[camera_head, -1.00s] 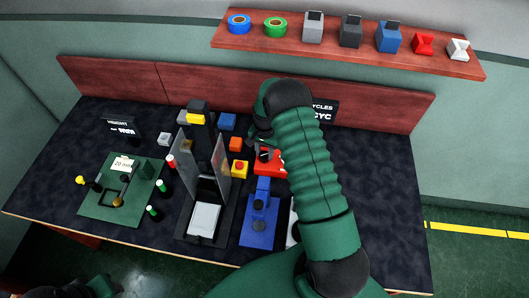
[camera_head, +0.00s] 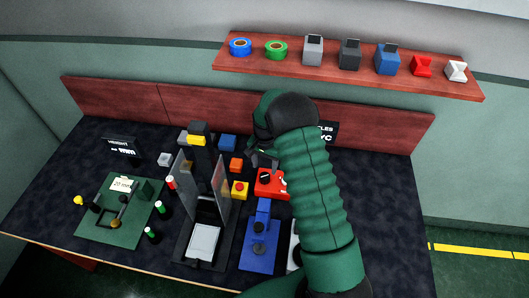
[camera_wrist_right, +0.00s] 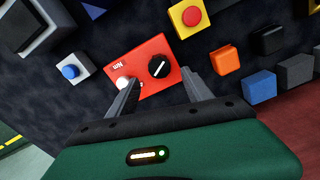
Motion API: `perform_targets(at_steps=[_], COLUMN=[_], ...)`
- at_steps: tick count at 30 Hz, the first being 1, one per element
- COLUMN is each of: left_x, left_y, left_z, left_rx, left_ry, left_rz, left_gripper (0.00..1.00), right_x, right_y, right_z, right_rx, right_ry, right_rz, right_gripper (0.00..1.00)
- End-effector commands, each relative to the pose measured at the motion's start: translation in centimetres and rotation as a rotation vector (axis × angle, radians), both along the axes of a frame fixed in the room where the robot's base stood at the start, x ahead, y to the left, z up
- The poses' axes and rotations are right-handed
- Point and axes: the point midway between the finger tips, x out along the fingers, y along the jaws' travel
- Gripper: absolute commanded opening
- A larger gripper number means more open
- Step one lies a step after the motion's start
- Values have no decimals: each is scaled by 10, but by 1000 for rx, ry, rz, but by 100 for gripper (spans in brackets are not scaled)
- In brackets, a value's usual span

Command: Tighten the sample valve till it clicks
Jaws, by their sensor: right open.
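No part is marked as the sample valve, and I cannot tell which one it is. A red box (camera_head: 272,186) with a black knob and a white button stands on the bench; it also shows in the wrist view (camera_wrist_right: 143,62), where its black knob (camera_wrist_right: 159,67) has a white pointer line. A blue fixture (camera_head: 256,250) with dark round parts stands in front of it. My right gripper (camera_head: 262,158) is open above and behind the red box. In the wrist view its fingers (camera_wrist_right: 160,88) are spread, with the red box beyond them and nothing held. My left gripper is not in view.
A grey press-like stand with clear panels (camera_head: 186,225) stands left of the blue fixture. A yellow block with a red button (camera_head: 240,190) and an orange block (camera_head: 237,165) are close to the red box. A green board (camera_head: 120,232) lies further left. The bench's right side (camera_head: 385,215) is clear.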

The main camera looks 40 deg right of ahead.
Motion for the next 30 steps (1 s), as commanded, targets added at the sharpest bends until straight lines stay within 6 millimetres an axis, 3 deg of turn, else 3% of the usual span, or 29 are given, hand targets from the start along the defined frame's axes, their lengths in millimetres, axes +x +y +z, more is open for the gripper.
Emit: perform_targets(at_steps=[6,12,16,30], left_x=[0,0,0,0], left_y=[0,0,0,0], left_z=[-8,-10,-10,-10], left_rx=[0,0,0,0], left_ry=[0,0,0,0], left_rz=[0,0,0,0], left_gripper=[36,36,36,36], right_x=[2,2,1,1], right_y=[-1,-1,-1,-1], right_z=[65,101,109,109], right_rx=[-2,-1,0,1], right_ry=[-4,0,1,1], right_rz=[0,-1,-1,7], right_gripper=[59,59,59,59])
